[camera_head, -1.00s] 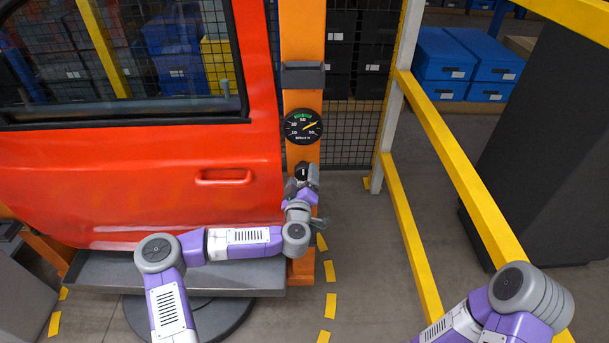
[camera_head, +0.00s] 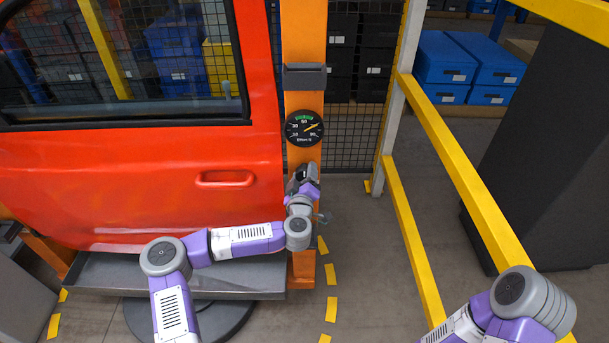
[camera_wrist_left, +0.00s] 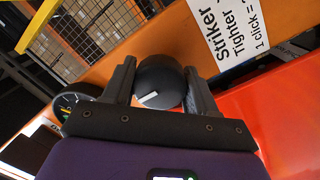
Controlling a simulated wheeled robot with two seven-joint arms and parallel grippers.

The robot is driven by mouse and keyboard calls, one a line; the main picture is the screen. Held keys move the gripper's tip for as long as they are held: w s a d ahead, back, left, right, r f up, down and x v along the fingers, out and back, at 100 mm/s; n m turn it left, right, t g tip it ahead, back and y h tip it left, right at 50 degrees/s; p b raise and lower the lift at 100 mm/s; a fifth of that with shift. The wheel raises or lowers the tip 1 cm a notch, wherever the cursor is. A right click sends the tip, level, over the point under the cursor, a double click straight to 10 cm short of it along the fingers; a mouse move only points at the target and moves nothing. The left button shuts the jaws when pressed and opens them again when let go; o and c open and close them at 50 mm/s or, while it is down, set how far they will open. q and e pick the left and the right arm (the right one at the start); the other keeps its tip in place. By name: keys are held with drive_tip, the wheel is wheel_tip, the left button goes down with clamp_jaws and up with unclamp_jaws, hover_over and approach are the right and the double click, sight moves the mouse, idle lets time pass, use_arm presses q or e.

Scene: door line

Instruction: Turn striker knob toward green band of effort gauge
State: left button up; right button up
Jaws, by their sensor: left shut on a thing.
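The striker knob (camera_wrist_left: 160,82) is round and black with a white pointer mark. It sits between the two fingers of my left gripper (camera_wrist_left: 157,78) in the left wrist view, and the gripper is shut on it. In the head view my left gripper (camera_head: 303,173) is at the orange post, below the effort gauge (camera_head: 304,128), and largely hides the knob. The gauge has a black face and a green band at the top. Its yellow needle points up and right, to the right of the green band. The right gripper is out of frame.
A red door (camera_head: 150,185) stands left of the orange post (camera_head: 303,45), above a grey tray (camera_head: 190,280). A white label (camera_wrist_left: 230,30) reading "Striker" is beside the knob. A yellow rail (camera_head: 455,165) runs along the right, with clear floor between it and the post.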

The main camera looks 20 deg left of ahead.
use_arm(q)
drive_tip(key=shift+r+n+p, duration=0.2)
drive_tip(key=shift+n+p, duration=0.3)
drive_tip(key=shift+p, duration=0.15)
drive_tip(key=shift+f+n, duration=0.1)
drive_tip(key=shift+n, duration=0.4)
drive_tip(key=shift+f+n, duration=0.15)
drive_tip(key=shift+n, duration=0.65)
drive_tip(key=shift+n+b, duration=0.9)
drive_tip(key=shift+n, duration=0.2)
drive_tip(key=o, duration=1)
